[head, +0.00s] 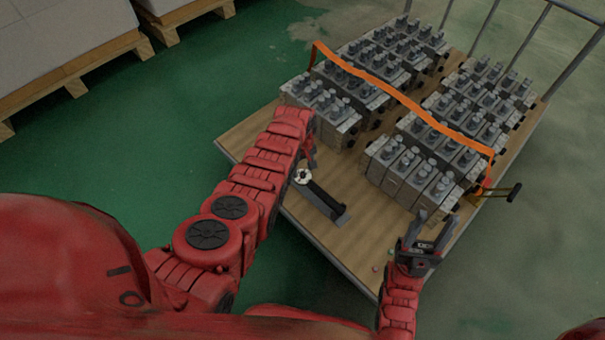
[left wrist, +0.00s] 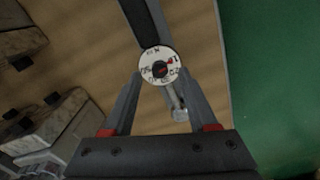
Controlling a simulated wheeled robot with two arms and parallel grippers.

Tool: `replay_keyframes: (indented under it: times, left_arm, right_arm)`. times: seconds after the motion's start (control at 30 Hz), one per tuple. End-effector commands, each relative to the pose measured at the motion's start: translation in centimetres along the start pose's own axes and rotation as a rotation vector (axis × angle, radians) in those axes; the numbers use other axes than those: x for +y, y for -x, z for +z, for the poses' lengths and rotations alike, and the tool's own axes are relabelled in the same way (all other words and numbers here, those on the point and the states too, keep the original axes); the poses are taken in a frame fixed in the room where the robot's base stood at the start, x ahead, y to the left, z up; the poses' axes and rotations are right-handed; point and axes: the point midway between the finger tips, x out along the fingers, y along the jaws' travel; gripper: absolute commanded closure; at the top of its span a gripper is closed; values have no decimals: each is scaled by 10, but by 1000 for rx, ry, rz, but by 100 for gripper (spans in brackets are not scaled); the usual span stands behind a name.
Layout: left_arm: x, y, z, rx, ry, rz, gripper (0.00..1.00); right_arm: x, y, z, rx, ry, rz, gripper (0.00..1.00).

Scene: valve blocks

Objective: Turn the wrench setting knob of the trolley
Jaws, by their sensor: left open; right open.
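The wrench (head: 324,201) lies on the wooden trolley deck (head: 375,215) near its front left edge, with a dark handle and a round white setting knob (head: 302,176) at its far left end. Contact cannot be told. My right gripper (head: 428,226) is open and empty above the trolley's front right part.
Several grey valve blocks (head: 410,175) stand in rows on the trolley under an orange strap (head: 405,98). A ratchet with a black handle (head: 513,192) sticks out at the right edge. Pallets (head: 70,70) stand at the back left. Green floor (head: 150,135) is clear.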

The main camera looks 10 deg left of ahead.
Motion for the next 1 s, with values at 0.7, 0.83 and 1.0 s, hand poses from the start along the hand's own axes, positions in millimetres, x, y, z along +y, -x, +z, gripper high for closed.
replay_keyframes:
  times: [0.7,0.83,1.0]
  left_arm:
    - [0,-18,-1,2,0,1,80]
    - [0,-18,-1,2,0,1,100]
    - [0,-18,-1,2,0,1,100]
  right_arm:
    - [-1,15,0,10,4,-13,50]
    - [-1,15,1,10,4,-13,50]
    - [-1,15,0,10,4,-13,50]
